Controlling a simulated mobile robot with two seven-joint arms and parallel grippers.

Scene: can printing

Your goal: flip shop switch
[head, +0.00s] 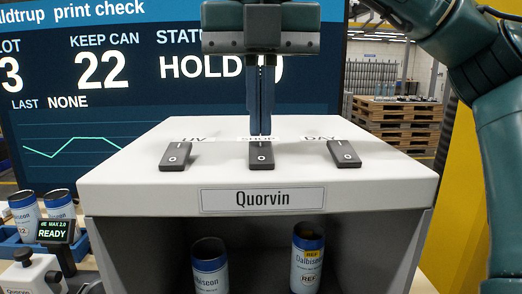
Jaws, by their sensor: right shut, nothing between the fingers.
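The shop switch (261,155) is the middle one of three dark rocker switches on top of the white Quorvin box (120,190). Its label behind it is partly hidden by my fingers. An "O" mark shows on its near end. My right gripper (261,132) points straight down, shut and empty, with its tips just above or at the far end of this switch; I cannot tell whether they touch. My left gripper is not in view.
Cans (210,268) stand inside the box. A screen (70,100) reading "HOLD" is behind. A small device (54,231) reading "READY" stands at left.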

